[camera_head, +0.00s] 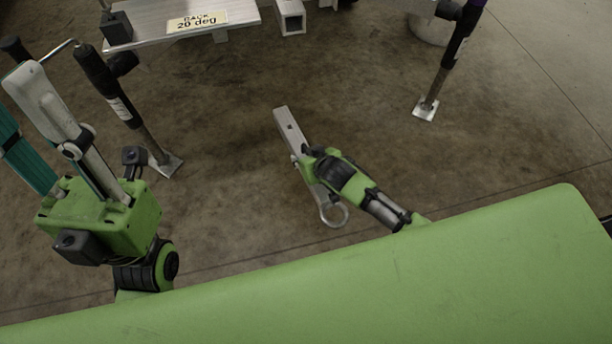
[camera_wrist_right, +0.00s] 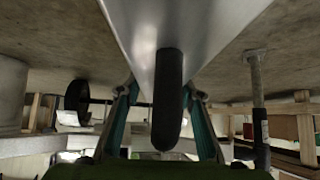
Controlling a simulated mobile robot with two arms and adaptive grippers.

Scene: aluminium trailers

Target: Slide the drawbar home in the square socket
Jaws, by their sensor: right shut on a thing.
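The drawbar (camera_head: 288,128) is a silver square bar with a ring at its near end and a small hole near its far end. My right gripper (camera_head: 313,165) is shut on it around mid-length and holds it slanted, far end up and left. In the right wrist view the bar's silver underside (camera_wrist_right: 190,45) fills the top centre, with a dark rounded piece (camera_wrist_right: 168,100) below it between the teal fingers. The square socket (camera_head: 290,12) is an open tube end at the top, apart from the bar. My left gripper (camera_head: 30,115) is at far left; its fingertips are unclear.
A silver trailer deck (camera_head: 150,25) with a sign "RACK 20 deg" (camera_head: 197,21) is at the top left. Dark legs with square feet stand left (camera_head: 165,166) and right (camera_head: 425,108). A pale round block (camera_head: 432,28) stands behind. The brown floor between is clear.

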